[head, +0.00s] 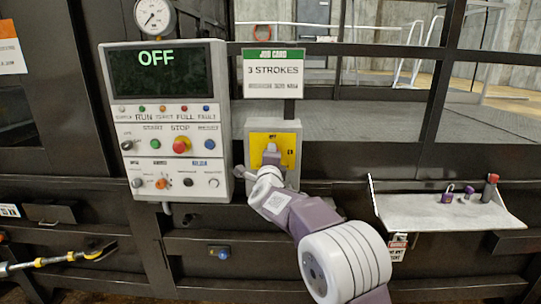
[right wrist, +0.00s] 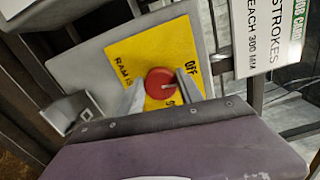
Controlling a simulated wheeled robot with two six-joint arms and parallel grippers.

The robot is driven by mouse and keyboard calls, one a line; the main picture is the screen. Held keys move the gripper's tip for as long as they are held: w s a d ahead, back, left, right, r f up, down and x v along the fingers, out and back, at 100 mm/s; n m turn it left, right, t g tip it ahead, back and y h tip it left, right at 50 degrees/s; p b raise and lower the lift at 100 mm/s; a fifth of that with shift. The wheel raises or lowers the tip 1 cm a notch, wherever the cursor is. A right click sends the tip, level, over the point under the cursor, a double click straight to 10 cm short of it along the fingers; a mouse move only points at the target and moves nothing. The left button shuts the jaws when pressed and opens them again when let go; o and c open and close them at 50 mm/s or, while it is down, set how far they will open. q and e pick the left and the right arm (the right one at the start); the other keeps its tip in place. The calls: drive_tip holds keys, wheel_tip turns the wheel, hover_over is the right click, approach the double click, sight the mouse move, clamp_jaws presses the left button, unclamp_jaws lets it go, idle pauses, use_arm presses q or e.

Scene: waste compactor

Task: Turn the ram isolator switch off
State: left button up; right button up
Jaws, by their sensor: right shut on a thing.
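The ram isolator switch is a grey box (head: 287,127) with a yellow plate (head: 284,143), right of the control panel. In the right wrist view its red round knob (right wrist: 160,84) sits on the yellow plate (right wrist: 125,48). The plate has an OFF label and a partly hidden second label. A small pale mark shows at the knob's right side, between these labels. My right gripper (head: 271,158) reaches the switch from below and covers much of it in the head view. Its fingers (right wrist: 159,95) are closed on the sides of the knob. My left gripper is not in view.
The control panel (head: 123,131) stands left of the switch, its screen reading OFF. A job card (head: 273,75) hangs just above the switch.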

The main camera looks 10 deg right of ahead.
drive_tip(key=shift+f+n, duration=0.1)
drive_tip(key=shift+n, duration=0.5)
drive_tip(key=o, duration=1.3)
drive_tip(key=shift+o, duration=0.2)
drive_tip(key=b+v, duration=0.2)
drive_tip(key=v, duration=0.7)
drive_tip(key=shift+b, duration=0.3)
